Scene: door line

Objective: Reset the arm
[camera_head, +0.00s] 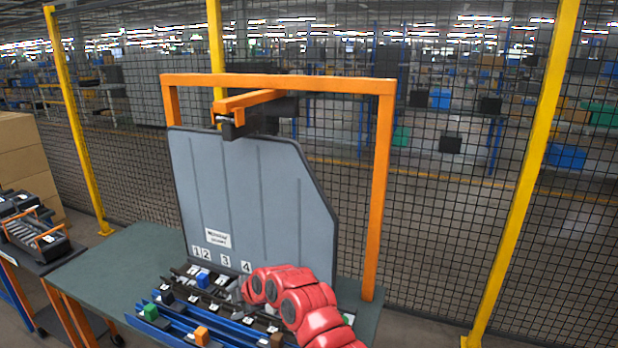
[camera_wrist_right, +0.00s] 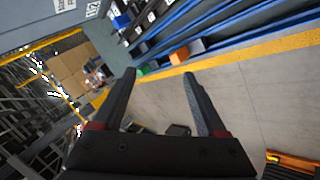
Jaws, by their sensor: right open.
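My right arm, red and jointed, comes in at the bottom right of the head view, in front of the grey door panel (camera_head: 255,195). Its gripper end is hard to make out there. In the right wrist view my right gripper (camera_wrist_right: 160,78) shows two dark fingers spread wide with nothing between them. Beyond the fingers are blue rails (camera_wrist_right: 215,14), an orange block (camera_wrist_right: 186,52) and bare floor. My left arm and gripper are not in view.
An orange frame (camera_head: 278,83) stands around the panel on a green-grey table (camera_head: 105,272). Blue rails with an orange block (camera_head: 201,336) and a green block (camera_head: 150,312) lie in front. A cart (camera_head: 40,248) and cardboard boxes (camera_head: 18,150) stand left. Mesh fencing closes the back.

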